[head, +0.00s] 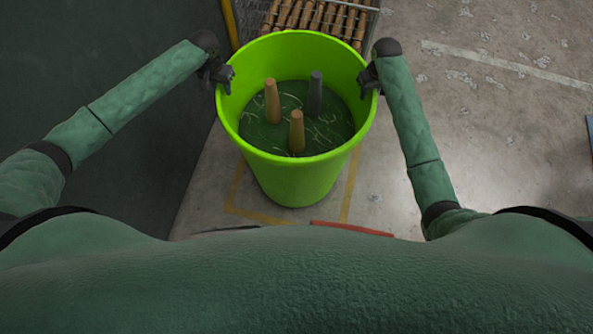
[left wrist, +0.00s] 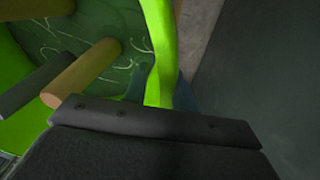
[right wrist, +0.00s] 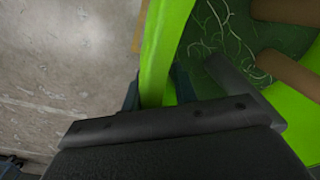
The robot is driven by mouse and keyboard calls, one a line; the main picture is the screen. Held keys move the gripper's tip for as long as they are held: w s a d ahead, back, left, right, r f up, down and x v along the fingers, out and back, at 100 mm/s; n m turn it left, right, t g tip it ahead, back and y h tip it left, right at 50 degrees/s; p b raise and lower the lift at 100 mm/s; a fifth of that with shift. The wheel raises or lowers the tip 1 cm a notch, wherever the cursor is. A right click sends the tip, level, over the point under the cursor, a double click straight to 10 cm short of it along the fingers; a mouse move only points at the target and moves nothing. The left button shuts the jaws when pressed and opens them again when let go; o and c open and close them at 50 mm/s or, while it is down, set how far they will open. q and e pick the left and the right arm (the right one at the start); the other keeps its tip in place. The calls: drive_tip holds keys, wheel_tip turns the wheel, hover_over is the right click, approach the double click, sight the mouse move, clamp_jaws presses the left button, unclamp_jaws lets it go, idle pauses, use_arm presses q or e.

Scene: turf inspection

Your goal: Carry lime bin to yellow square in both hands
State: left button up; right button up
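The lime bin (head: 295,180) is upright in the middle of the head view, its open top towards me. My left gripper (head: 225,76) is at its left rim and my right gripper (head: 370,80) at its right rim. In the left wrist view the rim (left wrist: 160,45) runs between the fingers, and in the right wrist view the rim (right wrist: 160,50) does too; both look shut on it. The yellow square (head: 236,190) shows as floor lines left, in front and right of the bin. The bin hides its far part. Whether the bin touches the floor I cannot tell.
Inside the bin are two tan handles (head: 297,132) and a dark grey one (head: 315,95) on a green bottom with pale strands. A wire crate of brown rods (head: 318,18) stands just behind. A dark green surface (head: 100,45) lies left; bare concrete (head: 480,130) lies right.

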use_arm(q)
wheel_tip(320, 180, up, 9)
drive_tip(key=shift+a, duration=0.25)
use_arm(e)
wheel_tip(320, 180, up, 12)
drive_tip(key=shift+d, duration=0.3)
use_arm(q)
drive_tip(key=shift+r, duration=0.1)
use_arm(e)
drive_tip(key=shift+w, duration=0.1)
idle(0.4)
use_arm(q)
drive_tip(key=shift+w+d, duration=0.1)
